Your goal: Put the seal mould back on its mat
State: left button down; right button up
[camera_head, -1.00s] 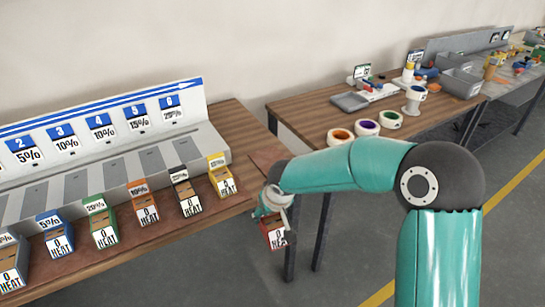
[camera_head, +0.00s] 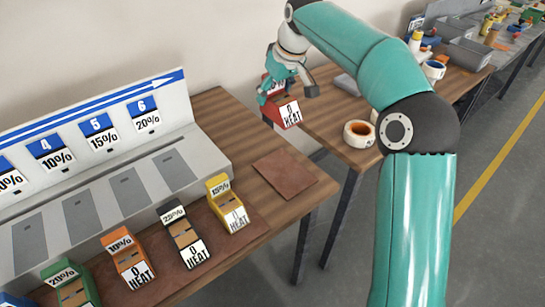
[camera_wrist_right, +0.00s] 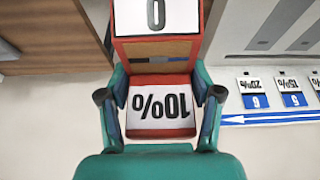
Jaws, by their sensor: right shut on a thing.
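The seal mould (camera_head: 288,113) is a red block with white labels reading "0 HEAT". In the right wrist view the mould (camera_wrist_right: 160,110) shows upside down with a "10%" label. My right gripper (camera_head: 272,90) is shut on it, with fingers on both sides, and holds it in the air near the gap between the two tables. A bare square reddish-brown mat (camera_head: 285,174) lies at the table's right end, nearer to me than the mould. My left gripper is not in view.
Yellow (camera_head: 228,205), black (camera_head: 183,235), orange (camera_head: 128,258) and green (camera_head: 72,285) labelled blocks stand in a row along the front. A grey sloped rack (camera_head: 120,180) stands behind them. A tape roll (camera_head: 359,134) sits on the second table (camera_head: 335,110).

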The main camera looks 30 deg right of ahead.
jog(key=shift+d+f, duration=0.1)
jog(key=shift+f, duration=0.35)
notch_tip(320, 180, down, 13)
jog(key=shift+s+d+f+b, duration=0.1)
jog(key=shift+b, duration=0.55)
jog(key=shift+f, duration=2.7)
jog(key=o, duration=1.5)
jog(key=shift+o, duration=0.2)
jog(key=shift+s+r, duration=0.1)
jog(key=shift+r, duration=0.3)
jog(key=v, duration=1.1)
jog(key=shift+b, duration=0.3)
